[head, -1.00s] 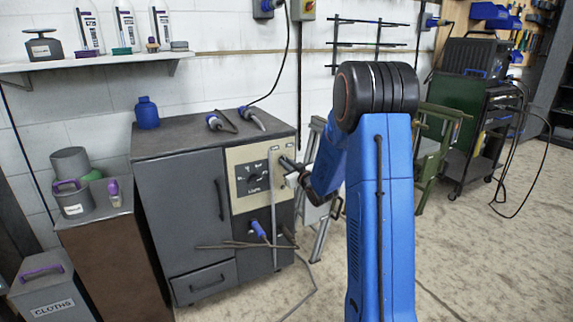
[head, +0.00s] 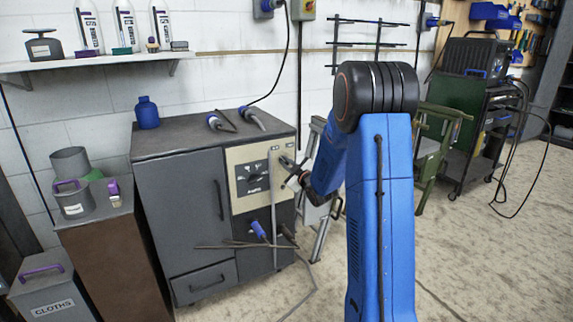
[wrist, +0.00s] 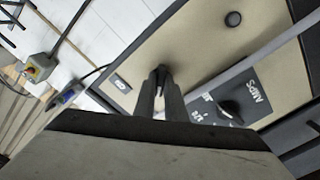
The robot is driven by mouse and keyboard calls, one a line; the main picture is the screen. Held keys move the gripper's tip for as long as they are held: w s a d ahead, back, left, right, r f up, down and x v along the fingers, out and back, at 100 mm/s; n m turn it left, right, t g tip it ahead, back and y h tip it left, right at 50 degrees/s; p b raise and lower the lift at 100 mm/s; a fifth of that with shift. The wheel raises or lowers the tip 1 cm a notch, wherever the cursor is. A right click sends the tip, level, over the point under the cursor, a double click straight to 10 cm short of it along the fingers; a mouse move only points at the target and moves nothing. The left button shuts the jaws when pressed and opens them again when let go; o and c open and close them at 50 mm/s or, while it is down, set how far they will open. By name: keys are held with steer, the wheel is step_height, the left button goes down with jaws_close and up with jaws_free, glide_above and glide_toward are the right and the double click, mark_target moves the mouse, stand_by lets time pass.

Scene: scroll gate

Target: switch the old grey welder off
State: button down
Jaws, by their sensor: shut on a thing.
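The old grey welder (head: 182,190) is a dark grey cabinet with a beige control panel (head: 235,163) at its upper right. In the wrist view the panel (wrist: 195,50) carries a black AMPS dial (wrist: 231,108), a round black knob (wrist: 233,19) and a small labelled part (wrist: 121,83). My gripper (wrist: 160,75) is at the panel, between the labelled part and the dial, with its fingers together on a small dark part. The fingers mostly hide that part, so its exact shape and setting are unclear. In the head view my gripper (head: 287,162) is at the panel's upper right edge.
A grey bar (head: 275,208) runs upright in front of the panel. A blue bottle (head: 147,112) stands on top. A green stand (head: 430,160) is to the right.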

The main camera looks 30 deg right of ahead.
steer(key=c, duration=1.8)
jaws_free()
steer(key=s, duration=1.7)
steer(key=shift+s, duration=0.25)
steer(key=shift+a, duration=0.1)
steer(key=s+a+m+g, duration=0.2)
steer(key=s+a+g, duration=0.2)
steer(key=s+a, duration=0.3)
steer(key=s+a+r+m+g, duration=0.1)
steer(key=s+a+m+g, duration=0.2)
steer(key=s, duration=1.4)
steer(key=s+a+m+g, duration=0.3)
steer(key=s+a+g, duration=0.3)
steer(key=s+a, duration=0.4)
steer(key=shift+s+a+r, duration=0.2)
steer(key=shift+s, duration=0.3)
steer(key=shift+s+a+r, duration=0.15)
steer(key=shift+s+a, duration=0.05)
steer(key=shift+s, duration=0.3)
